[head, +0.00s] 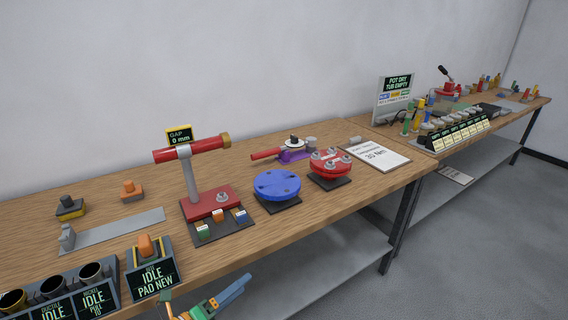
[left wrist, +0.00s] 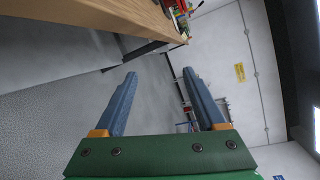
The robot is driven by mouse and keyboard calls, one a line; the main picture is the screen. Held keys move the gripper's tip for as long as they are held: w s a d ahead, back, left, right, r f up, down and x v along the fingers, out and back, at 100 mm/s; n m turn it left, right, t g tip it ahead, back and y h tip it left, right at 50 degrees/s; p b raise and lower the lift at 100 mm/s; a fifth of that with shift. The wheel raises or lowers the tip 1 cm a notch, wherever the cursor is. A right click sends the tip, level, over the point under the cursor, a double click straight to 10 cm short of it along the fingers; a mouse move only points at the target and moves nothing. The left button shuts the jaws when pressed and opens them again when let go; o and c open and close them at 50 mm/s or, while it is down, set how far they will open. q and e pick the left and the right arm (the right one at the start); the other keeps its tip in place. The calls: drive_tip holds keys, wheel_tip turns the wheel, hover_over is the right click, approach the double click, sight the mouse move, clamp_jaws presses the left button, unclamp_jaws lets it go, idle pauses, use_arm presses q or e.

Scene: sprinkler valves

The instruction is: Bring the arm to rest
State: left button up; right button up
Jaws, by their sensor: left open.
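My left gripper (head: 228,296) shows at the bottom of the head view, below and in front of the table's front edge. Its blue fingers also show in the left wrist view (left wrist: 164,98), spread well apart with nothing between them. Behind them are grey floor and a pale wall. The gripper is clear of the wooden table (head: 330,205), whose edge shows at the top of the left wrist view. My right gripper is not in either view.
Near the table's front edge stand dark cups (head: 52,287) and an "IDLE PAD NEW" box (head: 152,282). A red stand (head: 207,202), a blue disc (head: 277,185) and a red disc (head: 330,163) stand farther along. A grey shelf (head: 340,265) lies under the table. The aisle floor is clear.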

use_arm(q)
drive_tip(key=s+a+f+n+g+y, duration=0.1)
drive_tip(key=s+a+f+n+y, duration=0.35)
drive_tip(key=f+n, duration=0.45)
drive_tip(key=s+a+f+n+g+y, duration=0.1)
drive_tip(key=s+a+f+n+y, duration=0.5)
drive_tip(key=f, duration=0.5)
drive_tip(key=s+d+f+n+g, duration=0.1)
drive_tip(key=s+f+n+g, duration=0.2)
drive_tip(key=s, duration=0.6)
drive_tip(key=s+f+n+g, duration=0.3)
drive_tip(key=s+f+n, duration=0.2)
drive_tip(key=s, duration=0.4)
drive_tip(key=s+d+f+n+g, duration=0.1)
drive_tip(key=s+f+n+g, duration=0.2)
drive_tip(key=s, duration=0.7)
drive_tip(key=shift+d+f+n+g, duration=0.3)
drive_tip(key=shift+f+n+g, duration=0.1)
drive_tip(key=shift+f+n, duration=0.4)
drive_tip(key=shift+w, duration=0.1)
